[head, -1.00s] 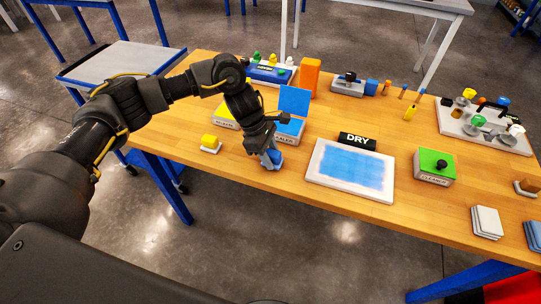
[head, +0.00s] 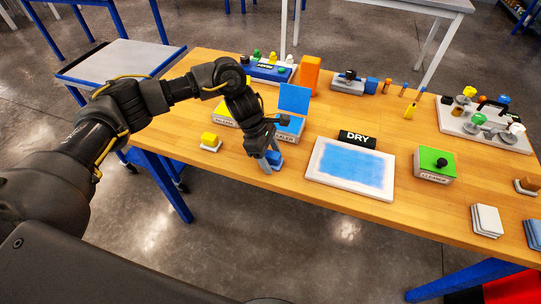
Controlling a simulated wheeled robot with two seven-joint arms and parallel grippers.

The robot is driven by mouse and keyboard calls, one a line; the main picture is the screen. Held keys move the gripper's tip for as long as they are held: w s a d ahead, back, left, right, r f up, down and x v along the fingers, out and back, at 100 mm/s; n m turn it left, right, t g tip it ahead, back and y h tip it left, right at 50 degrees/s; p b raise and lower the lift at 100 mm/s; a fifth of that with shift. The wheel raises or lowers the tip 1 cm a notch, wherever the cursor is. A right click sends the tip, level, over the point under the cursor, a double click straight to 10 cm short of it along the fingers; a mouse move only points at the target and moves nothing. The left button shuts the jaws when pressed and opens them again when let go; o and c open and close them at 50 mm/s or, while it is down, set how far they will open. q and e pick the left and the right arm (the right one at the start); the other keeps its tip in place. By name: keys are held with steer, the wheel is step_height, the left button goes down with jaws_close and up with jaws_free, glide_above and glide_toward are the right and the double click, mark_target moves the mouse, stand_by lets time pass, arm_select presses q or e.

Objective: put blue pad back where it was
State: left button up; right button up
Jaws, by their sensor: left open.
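The blue pad (head: 275,158) is at the front middle of the table, left of the white panel. My left gripper (head: 268,164) is open, pointing down with its fingers around or just beside the pad. The fingers partly cover the pad, and I cannot tell whether it rests on a holder. A white panel (head: 313,172) with a blue-coated middle lies to the right. Behind the gripper stands a blue box with a raised blue lid (head: 294,99), partly hidden by my left arm. My right gripper is not in view.
A yellow pad (head: 209,138) sits on a white holder to the left. A black DRY sign (head: 358,140) stands behind the panel. A green-topped box (head: 434,163) is to its right. Bare wood (head: 235,172) lies at the table's front left.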

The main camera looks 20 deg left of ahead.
arm_select(q)
steer(key=b+v, duration=0.2)
steer(key=v, duration=1)
steer(key=shift+r, duration=0.15)
